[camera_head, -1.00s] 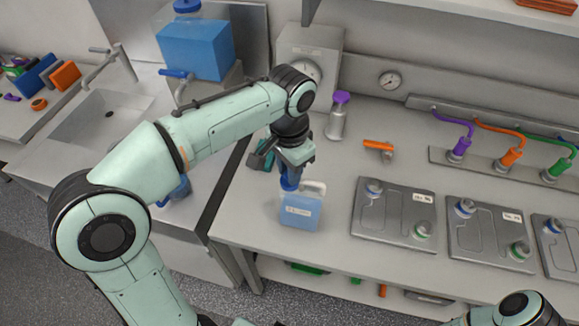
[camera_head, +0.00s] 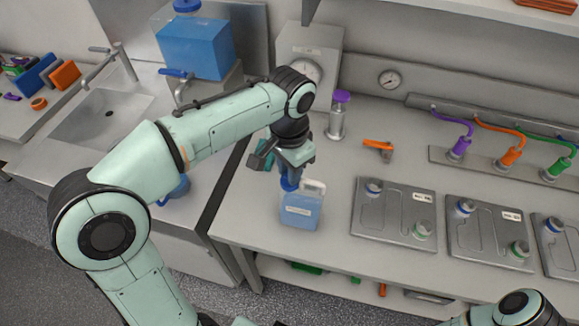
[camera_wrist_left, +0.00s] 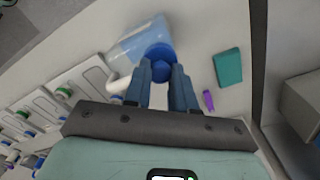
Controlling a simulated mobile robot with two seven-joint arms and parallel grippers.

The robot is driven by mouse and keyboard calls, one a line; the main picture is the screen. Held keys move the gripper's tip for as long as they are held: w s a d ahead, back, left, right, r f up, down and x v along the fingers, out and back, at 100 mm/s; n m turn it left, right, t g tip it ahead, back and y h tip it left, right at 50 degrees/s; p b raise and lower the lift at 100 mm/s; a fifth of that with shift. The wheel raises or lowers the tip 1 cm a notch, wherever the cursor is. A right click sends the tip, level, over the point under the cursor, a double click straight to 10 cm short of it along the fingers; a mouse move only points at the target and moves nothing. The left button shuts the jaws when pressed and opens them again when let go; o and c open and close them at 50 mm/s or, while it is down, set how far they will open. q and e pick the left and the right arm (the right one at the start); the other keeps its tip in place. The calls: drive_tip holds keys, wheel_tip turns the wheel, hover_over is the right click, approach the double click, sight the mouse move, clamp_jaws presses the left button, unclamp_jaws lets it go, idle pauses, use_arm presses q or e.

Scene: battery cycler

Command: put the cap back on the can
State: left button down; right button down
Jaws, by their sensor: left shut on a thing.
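The can (camera_head: 300,212) is a translucent blue jug with a white handle, upright near the front edge of the bench. It also shows in the left wrist view (camera_wrist_left: 132,45). My left gripper (camera_head: 289,182) points down over the can's top left side, shut on the blue cap (camera_head: 289,186). In the left wrist view the cap (camera_wrist_left: 158,60) lies between the blue fingertips and overlaps the can's top. The can's mouth is hidden behind the cap and fingers, so I cannot tell whether the cap touches it. My right gripper is out of view.
Grey battery plates (camera_head: 393,211) with coloured terminals lie right of the can. A teal block (camera_wrist_left: 228,67) and a small purple item (camera_wrist_left: 208,99) are near the gripper.

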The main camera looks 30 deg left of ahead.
use_arm(q)
drive_tip(key=shift+f, duration=0.1)
idle(0.7)
drive_tip(key=shift+c, duration=1.9)
unclamp_jaws()
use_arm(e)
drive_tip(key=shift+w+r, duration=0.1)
use_arm(q)
drive_tip(key=shift+r+p, duration=1.3)
drive_tip(key=shift+r, duration=0.75)
drive_tip(key=shift+r+p, duration=0.75)
drive_tip(key=shift+r, duration=0.75)
drive_tip(key=shift+w, duration=0.1)
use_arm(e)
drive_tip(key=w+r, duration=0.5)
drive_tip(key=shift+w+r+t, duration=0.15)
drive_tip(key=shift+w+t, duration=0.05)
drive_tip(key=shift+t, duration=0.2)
